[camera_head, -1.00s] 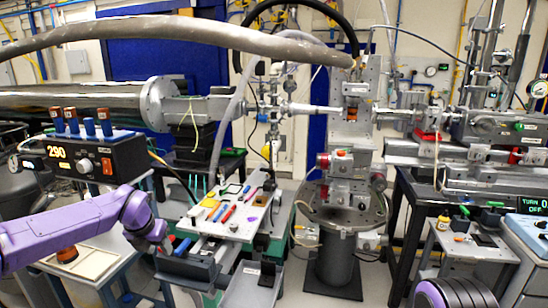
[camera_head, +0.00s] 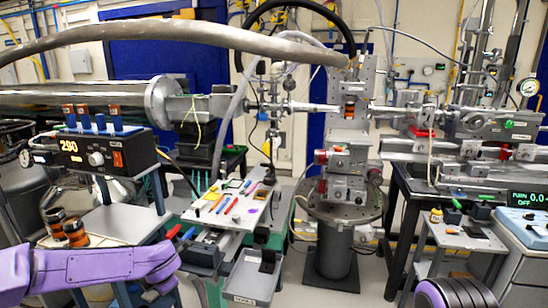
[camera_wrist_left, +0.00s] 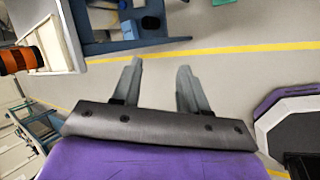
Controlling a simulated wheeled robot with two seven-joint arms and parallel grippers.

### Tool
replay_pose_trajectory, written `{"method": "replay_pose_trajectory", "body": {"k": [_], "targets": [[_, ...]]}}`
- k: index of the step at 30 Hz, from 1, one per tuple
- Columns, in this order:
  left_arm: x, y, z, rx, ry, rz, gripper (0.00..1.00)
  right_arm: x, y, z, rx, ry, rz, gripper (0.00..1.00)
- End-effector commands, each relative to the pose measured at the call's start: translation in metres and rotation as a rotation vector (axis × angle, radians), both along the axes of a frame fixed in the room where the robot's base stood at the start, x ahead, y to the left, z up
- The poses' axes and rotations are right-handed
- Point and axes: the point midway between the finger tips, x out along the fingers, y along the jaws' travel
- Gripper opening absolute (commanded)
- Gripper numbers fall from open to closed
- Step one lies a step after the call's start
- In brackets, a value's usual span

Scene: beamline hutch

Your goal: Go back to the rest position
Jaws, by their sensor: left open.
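My left arm, purple, comes in low at the left of the head view, its wrist end beside the front of the tool table. My left gripper (camera_wrist_left: 160,66) shows in the left wrist view with its two grey fingers apart and nothing between them. It points over bare floor. In the head view the fingers are not clearly seen. My right gripper is not in view; a purple and black ribbed part of mine shows at the lower right.
Orange-and-black cylinders (camera_head: 66,227) stand on a side table at the left, below the control box (camera_head: 98,151) reading 290. The tool board (camera_head: 238,207) lies at the centre. A yellow line (camera_wrist_left: 235,49) crosses the grey floor. A blue frame (camera_wrist_left: 130,45) stands near the fingers.

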Motion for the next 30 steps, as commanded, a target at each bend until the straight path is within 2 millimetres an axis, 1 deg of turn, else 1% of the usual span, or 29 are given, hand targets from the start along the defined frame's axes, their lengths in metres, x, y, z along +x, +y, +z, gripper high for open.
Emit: {"method": "replay_pose_trajectory", "body": {"k": [1,2,5,6,8,9,11,12,14,15,18,21,23,25,30], "targets": [[-0.013,-0.007,-0.021,0.082,0.033,-0.089,0.43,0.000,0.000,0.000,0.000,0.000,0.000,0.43],[-0.021,-0.010,-0.033,0.131,0.051,-0.146,0.43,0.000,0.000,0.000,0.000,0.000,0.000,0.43],[-0.056,-0.023,-0.077,0.302,0.120,-0.372,0.43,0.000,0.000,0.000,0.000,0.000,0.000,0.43],[-0.076,-0.028,-0.097,0.369,0.156,-0.481,0.43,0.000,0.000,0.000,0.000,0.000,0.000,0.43],[-0.112,-0.036,-0.128,0.467,0.218,-0.669,0.43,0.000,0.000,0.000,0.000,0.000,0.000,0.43],[-0.141,-0.040,-0.148,0.524,0.264,-0.806,0.43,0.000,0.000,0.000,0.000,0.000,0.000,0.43],[-0.190,-0.044,-0.175,0.587,0.335,-1.012,0.43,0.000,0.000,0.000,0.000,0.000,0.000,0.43],[-0.223,-0.044,-0.189,0.614,0.384,-1.143,0.43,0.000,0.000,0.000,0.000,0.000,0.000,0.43],[-0.271,-0.042,-0.204,0.633,0.455,-1.317,0.43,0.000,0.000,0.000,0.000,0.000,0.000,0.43],[-0.301,-0.038,-0.210,0.635,0.501,-1.414,0.43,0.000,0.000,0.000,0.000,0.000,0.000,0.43],[-0.358,-0.025,-0.217,0.628,0.607,-1.584,0.43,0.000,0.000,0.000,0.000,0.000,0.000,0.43],[-0.388,-0.011,-0.219,0.631,0.694,-1.649,0.43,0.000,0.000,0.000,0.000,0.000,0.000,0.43],[-0.396,-0.010,-0.223,0.632,0.716,-1.676,0.43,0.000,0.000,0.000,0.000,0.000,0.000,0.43],[-0.399,-0.011,-0.224,0.624,0.719,-1.676,0.43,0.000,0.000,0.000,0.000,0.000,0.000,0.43],[-0.398,-0.011,-0.224,0.624,0.717,-1.672,0.43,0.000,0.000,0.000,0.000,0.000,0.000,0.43]]}}
